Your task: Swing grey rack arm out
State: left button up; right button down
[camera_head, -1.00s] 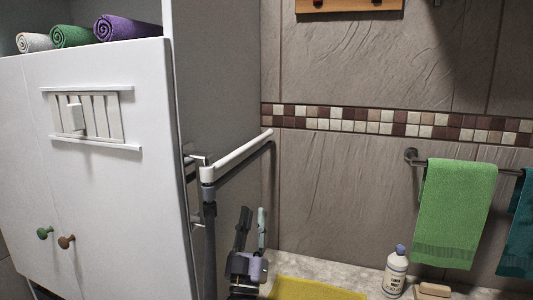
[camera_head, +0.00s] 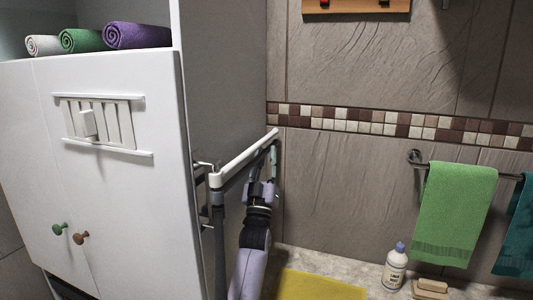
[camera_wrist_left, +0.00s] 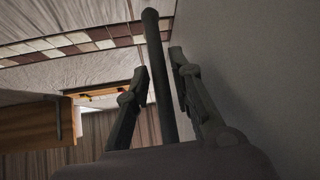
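The rack is fixed to the right side of the white cabinet by a bracket. Its white arm (camera_head: 247,157) reaches back along the cabinet side. The dark grey arm (camera_head: 240,174) runs just below it, partly hidden by the white arm and my gripper. My left gripper (camera_head: 270,162) is raised from below at the far part of the arms. In the left wrist view, the grey arm (camera_wrist_left: 155,60) passes between the two fingers of my left gripper (camera_wrist_left: 161,72), with gaps showing beside it, so the gripper looks open. My right gripper is not in view.
The cabinet (camera_head: 110,190) stands close on the left, with rolled towels (camera_head: 137,36) on top. A green towel (camera_head: 453,215) hangs on a wall rail at the right. A bottle (camera_head: 394,268) and a yellow mat (camera_head: 318,287) are below. The tiled wall is behind.

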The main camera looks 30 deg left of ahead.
pick_arm(q)
jog(key=shift+r, duration=0.1)
jog(key=shift+c, duration=0.2)
jog(key=shift+w, duration=0.1)
grip_shut()
dwell(0.4)
